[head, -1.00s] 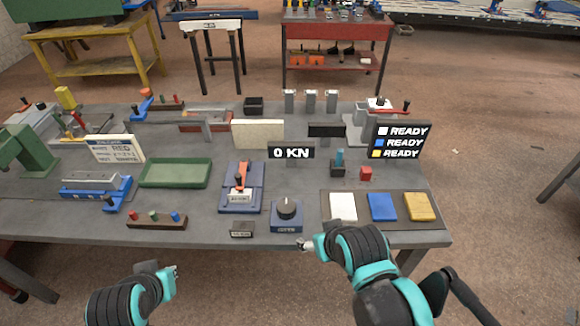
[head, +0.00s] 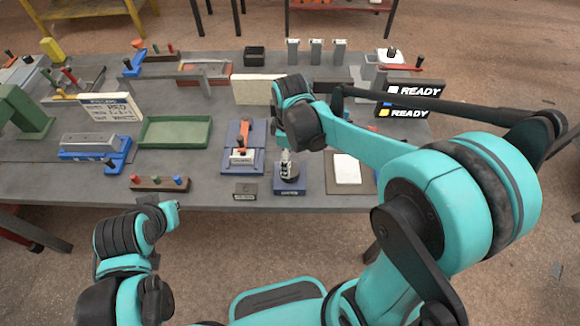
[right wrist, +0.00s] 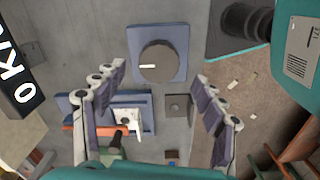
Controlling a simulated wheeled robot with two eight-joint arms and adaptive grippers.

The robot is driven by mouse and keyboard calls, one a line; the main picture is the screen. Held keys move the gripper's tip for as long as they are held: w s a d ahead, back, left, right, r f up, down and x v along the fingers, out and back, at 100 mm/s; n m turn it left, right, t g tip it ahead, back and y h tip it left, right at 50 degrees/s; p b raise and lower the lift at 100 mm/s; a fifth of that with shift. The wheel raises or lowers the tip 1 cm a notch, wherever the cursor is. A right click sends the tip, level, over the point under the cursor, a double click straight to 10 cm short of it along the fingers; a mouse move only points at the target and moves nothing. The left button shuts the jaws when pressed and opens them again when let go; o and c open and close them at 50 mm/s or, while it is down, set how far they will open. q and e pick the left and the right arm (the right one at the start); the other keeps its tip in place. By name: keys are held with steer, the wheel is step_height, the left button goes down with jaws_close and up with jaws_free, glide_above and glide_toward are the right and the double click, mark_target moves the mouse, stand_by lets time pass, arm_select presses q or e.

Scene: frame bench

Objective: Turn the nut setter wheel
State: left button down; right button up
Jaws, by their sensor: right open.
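The nut setter wheel is a dark round knob with a white mark, seen in the right wrist view (right wrist: 160,65) on a square blue base (right wrist: 180,35). In the head view the blue base (head: 290,189) shows at the bench's front, and my right gripper mostly hides the knob. My right gripper (head: 287,168) points down over the wheel. Its two fingers are spread and empty in the right wrist view, and the wheel appears beyond their tips. I cannot tell whether they touch it. My left gripper (head: 172,208) hangs in front of the bench, its fingers too small to judge.
A white card (head: 347,168) lies to the right. The 0 KN display (right wrist: 18,80) shows in the right wrist view.

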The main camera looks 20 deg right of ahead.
step_height(320, 180, down, 6)
steer(key=shift+r+b, duration=0.1)
steer(key=shift+b, duration=0.75)
steer(key=shift+w, duration=0.1)
steer(key=c, duration=1.2)
